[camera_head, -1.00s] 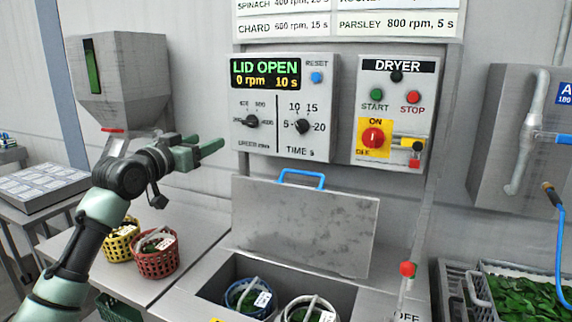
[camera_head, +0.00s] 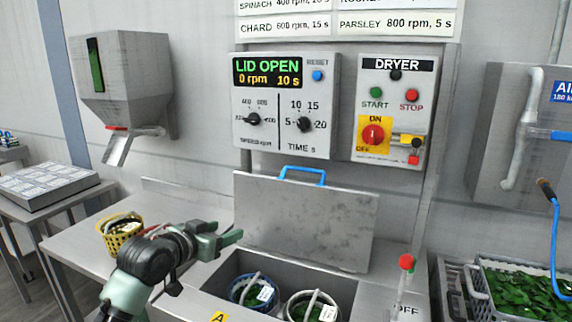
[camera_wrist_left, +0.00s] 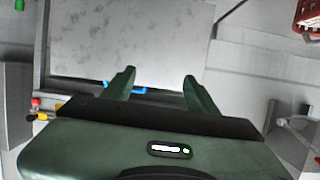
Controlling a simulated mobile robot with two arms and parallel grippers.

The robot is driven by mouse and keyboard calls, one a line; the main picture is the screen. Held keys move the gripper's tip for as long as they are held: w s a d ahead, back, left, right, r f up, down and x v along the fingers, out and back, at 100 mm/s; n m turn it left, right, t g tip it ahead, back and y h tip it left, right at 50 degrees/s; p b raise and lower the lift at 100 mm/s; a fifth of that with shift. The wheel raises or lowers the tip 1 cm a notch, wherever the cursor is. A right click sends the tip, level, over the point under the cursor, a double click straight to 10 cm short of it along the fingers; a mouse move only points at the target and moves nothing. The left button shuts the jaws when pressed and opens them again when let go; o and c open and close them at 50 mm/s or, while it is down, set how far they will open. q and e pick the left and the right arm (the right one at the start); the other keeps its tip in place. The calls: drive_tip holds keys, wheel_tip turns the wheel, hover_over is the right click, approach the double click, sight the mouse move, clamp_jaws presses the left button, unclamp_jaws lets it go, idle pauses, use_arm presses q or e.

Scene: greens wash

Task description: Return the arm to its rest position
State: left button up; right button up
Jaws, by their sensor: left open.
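My left arm comes in low in the head view. Its gripper (camera_head: 230,238) is open and empty, just left of the raised steel lid (camera_head: 305,222). In the left wrist view the two fingers of the gripper (camera_wrist_left: 160,82) stand apart with nothing between them, and the lid (camera_wrist_left: 130,40) shows beyond them. Below the lid, a blue basket (camera_head: 238,294) and a white basket (camera_head: 291,306), both with greens, sit in the open basin. My right gripper is in no view.
A yellow basket (camera_head: 115,240) stands on the left counter (camera_head: 75,250). A red basket shows at the corner of the left wrist view (camera_wrist_left: 303,20). The dryer panel (camera_head: 394,110) and the display panel reading LID OPEN (camera_head: 284,105) are on the wall. A crate of greens (camera_head: 525,290) stands at the right.

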use_arm(q)
drive_tip(key=s+f+g+y, duration=0.2)
drive_tip(key=s+f+g, duration=0.2)
drive_tip(key=s+f, duration=1.5)
drive_tip(key=s+a+f+n+g+y, duration=0.1)
drive_tip(key=s+a+f+g, duration=0.15)
drive_tip(key=s, duration=0.65)
drive_tip(key=s+a+f+n+g+y, duration=0.1)
drive_tip(key=s+f, duration=0.3)
drive_tip(key=s, duration=0.4)
drive_tip(key=s+a+f+n+g+y, duration=0.1)
drive_tip(key=s+a+f+g+y, duration=0.15)
drive_tip(key=s, duration=0.65)
wheel_tip(320, 180, down, 25)
drive_tip(key=d, duration=0.1)
drive_tip(key=s+a+f+g, duration=0.2)
drive_tip(key=s+a+f, duration=0.1)
drive_tip(key=s+f, duration=1.5)
drive_tip(key=shift+h, duration=0.35)
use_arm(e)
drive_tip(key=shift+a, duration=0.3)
